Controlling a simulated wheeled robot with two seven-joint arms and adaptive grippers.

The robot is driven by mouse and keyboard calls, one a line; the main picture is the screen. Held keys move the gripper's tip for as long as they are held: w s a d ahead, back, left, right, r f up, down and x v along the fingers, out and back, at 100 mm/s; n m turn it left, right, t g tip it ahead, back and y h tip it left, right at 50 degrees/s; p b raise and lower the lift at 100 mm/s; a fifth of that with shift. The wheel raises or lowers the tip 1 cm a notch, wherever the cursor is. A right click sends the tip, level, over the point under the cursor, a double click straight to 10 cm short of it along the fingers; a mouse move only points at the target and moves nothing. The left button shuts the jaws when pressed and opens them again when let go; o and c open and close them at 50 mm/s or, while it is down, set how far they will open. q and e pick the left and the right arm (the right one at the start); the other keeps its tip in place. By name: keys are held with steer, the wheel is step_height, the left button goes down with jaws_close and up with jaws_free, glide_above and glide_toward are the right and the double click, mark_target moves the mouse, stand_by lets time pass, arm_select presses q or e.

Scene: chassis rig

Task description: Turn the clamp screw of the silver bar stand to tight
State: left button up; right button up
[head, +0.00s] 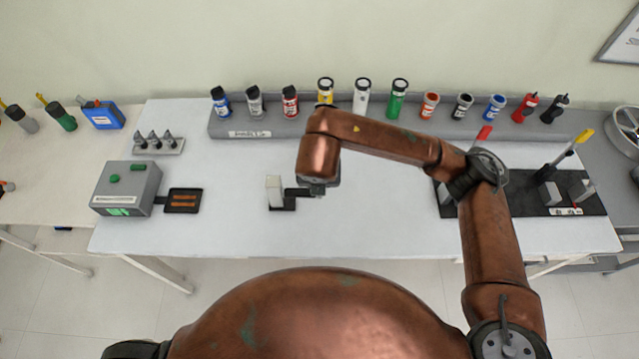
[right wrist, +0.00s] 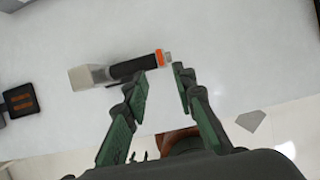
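The silver bar stand (head: 274,188) stands near the middle of the table as a pale upright block on a black foot. In the right wrist view its pale block (right wrist: 82,77) shows at left. A black bar, which I take for the clamp screw (right wrist: 132,67), runs from it toward the right and ends in an orange ring and grey tip. My right gripper (right wrist: 161,78) is open and empty, its green fingertips just short of that end, one on each side. In the head view my right arm hides the gripper. My left gripper is not in view.
A grey box (head: 127,188) with a black tray (head: 184,200) stands at left. Several bottles stand along a grey shelf (head: 225,129) at the back. A black board (head: 525,200) with levers lies at right. The table in front of the stand is clear.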

steer(key=v, duration=0.3)
steer(key=shift+s+r, duration=0.1)
steer(key=shift+r, duration=0.2)
stand_by(0.3)
